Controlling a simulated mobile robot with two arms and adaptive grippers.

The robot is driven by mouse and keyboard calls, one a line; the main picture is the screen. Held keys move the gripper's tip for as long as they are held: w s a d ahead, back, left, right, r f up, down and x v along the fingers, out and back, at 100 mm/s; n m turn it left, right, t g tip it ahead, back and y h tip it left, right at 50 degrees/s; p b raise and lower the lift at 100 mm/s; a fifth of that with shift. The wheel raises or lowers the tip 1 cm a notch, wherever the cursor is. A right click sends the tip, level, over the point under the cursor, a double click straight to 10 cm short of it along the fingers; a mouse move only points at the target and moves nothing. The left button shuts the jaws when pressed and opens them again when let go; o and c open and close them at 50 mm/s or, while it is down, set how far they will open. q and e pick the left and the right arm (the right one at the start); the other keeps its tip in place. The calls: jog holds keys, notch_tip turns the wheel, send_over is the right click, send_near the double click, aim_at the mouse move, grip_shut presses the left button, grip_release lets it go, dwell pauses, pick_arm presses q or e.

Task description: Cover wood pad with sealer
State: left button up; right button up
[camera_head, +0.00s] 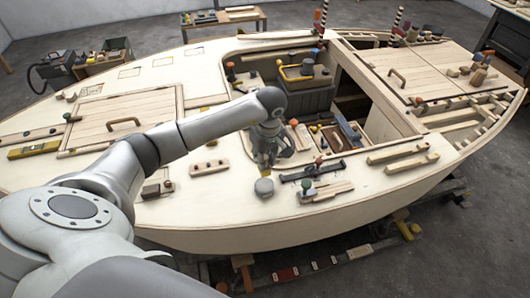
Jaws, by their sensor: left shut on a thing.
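My left gripper (266,166) reaches in from the left and points down over the near deck of the plywood hull (225,215). It is shut on a small grey, round-ended thing (264,187), which shows just below its fingers. I cannot tell whether this is a sealer applicator, or whether it touches the deck. A small pale wooden piece with darker square patches (157,188) lies on the deck to the left, partly near my arm. I cannot tell whether it is the wood pad. My right gripper is not in view.
A cockpit opening with a grey bin (304,93) lies behind the gripper. Loose blocks and wooden strips (398,151) lie to the right, and a dark tool (311,170) lies near the gripper. A yellow level (33,149) is at far left. The deck left of the gripper has bare room.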

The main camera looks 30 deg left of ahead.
aim_at(264, 172)
pick_arm(q)
jog(key=shift+s+f+b, duration=0.1)
jog(key=shift+f+b, duration=0.4)
jog(key=shift+f, duration=0.4)
jog(key=shift+f+b, duration=1.05)
jog(key=shift+f, duration=1.05)
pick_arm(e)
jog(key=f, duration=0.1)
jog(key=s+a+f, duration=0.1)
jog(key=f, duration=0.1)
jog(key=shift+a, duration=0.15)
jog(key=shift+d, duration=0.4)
pick_arm(q)
jog(key=shift+f+b, duration=0.45)
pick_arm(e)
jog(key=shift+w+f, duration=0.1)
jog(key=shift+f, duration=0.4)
pick_arm(q)
jog(key=shift+f, duration=0.1)
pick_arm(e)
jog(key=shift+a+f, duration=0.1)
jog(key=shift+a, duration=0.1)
pick_arm(q)
jog(key=shift+b, duration=0.3)
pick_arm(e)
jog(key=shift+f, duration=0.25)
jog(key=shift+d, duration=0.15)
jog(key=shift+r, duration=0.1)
